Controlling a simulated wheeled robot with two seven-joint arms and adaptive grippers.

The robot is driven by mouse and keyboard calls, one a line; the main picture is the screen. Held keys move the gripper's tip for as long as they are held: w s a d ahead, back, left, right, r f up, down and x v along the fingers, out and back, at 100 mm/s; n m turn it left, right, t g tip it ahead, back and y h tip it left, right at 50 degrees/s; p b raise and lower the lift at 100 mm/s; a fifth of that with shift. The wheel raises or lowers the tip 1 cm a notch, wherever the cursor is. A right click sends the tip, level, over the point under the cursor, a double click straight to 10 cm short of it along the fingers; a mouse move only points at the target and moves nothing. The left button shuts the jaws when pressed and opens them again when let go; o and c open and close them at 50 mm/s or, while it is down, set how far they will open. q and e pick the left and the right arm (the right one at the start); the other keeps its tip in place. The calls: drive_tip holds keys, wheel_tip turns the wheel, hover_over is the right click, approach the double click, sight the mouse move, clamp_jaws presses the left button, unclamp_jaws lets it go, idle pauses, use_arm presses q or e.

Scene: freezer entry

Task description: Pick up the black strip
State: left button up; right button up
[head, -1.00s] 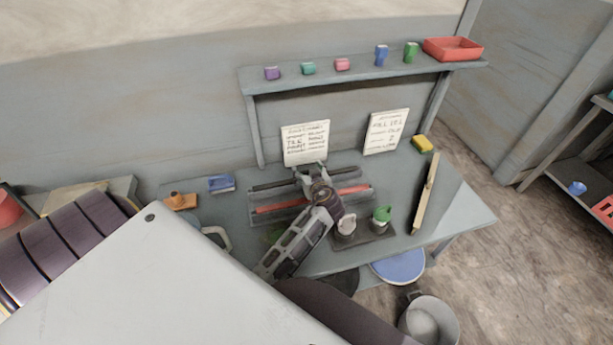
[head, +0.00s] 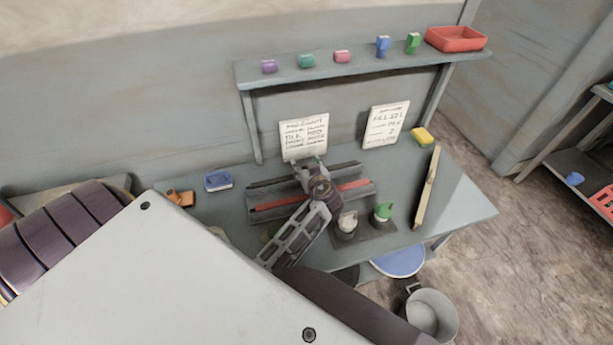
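The black strip (head: 274,183) lies along the back of a grey rack (head: 252,214) on the bench. A red strip (head: 272,205) lies in front of it, parallel. My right gripper is not in view.
Two small bottles, one white-topped (head: 347,222) and one green-topped (head: 382,212), stand right of my gripper. A long wooden piece (head: 427,188) lies farther right. Written cards (head: 303,138) stand behind the rack, under a shelf (head: 360,68). A blue box (head: 218,181) sits left.

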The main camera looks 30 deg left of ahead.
use_arm(q)
drive_tip(key=c, duration=1.1)
drive_tip(key=shift+r, duration=0.1)
drive_tip(key=shift+r, duration=0.1)
drive_tip(key=shift+r+b, duration=0.55)
drive_tip(key=shift+r, duration=4.3)
